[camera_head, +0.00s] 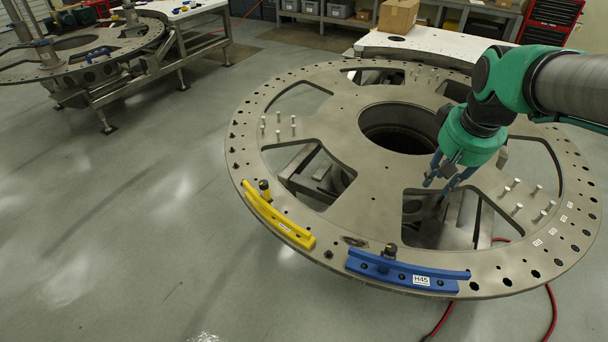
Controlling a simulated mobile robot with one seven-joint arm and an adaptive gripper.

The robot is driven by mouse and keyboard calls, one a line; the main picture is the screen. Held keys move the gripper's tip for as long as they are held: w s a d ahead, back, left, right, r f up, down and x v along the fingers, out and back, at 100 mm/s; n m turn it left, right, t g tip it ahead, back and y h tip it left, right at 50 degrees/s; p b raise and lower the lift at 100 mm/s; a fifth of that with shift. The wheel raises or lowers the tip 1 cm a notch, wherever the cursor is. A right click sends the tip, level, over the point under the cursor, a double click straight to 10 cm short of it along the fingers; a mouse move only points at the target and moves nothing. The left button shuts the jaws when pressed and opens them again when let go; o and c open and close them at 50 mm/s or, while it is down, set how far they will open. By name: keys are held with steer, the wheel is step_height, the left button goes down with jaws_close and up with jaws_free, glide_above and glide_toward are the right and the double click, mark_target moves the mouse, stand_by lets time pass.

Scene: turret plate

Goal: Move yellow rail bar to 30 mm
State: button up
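The yellow rail bar (277,216) lies along the near left rim of the round metal turret plate (374,196). A dark knob stands at its upper left end, and a small white label is near its lower right end. A blue rail bar (408,271) marked H45 lies on the rim to its right, with a dark knob on top. My gripper (448,188) hangs over the right part of the plate, well apart from both bars. Its blue fingers look spread apart, with nothing seen between them. No 30 mm mark is readable in this view.
The plate has large cutouts, a central hole (400,128) and several upright pins (279,124). White labels (553,231) sit on the right rim. A red cable (549,312) runs on the floor. A second turret plate (80,48) stands far left. The floor between is clear.

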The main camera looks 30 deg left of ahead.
steer(key=w+a+f+n+g+p, duration=0.1)
steer(key=w+a+f, duration=0.25)
steer(key=a, duration=0.55)
steer(key=w+a+f+n+p, duration=0.2)
steer(key=a+f, duration=0.2)
steer(key=a, duration=0.4)
steer(key=w+a+f+n+g+p, duration=0.1)
steer(key=w+a+f, duration=0.2)
steer(key=a, duration=0.6)
steer(key=s+a+f+n+p, duration=0.1)
steer(key=s+a+f, duration=0.1)
steer(key=a+f, duration=0.5)
steer(key=s+a+f+n+p, duration=0.1)
steer(key=s+a+f+n, duration=0.1)
steer(key=a+f, duration=0.5)
steer(key=s+a+f+n+g+h+p, duration=0.1)
steer(key=s+a+f+p, duration=0.1)
steer(key=a+f, duration=0.5)
steer(key=shift+s+a+f+n, duration=0.15)
steer(key=shift+a+n, duration=0.15)
steer(key=shift+a, duration=0.9)
steer(key=shift+f, duration=0.15)
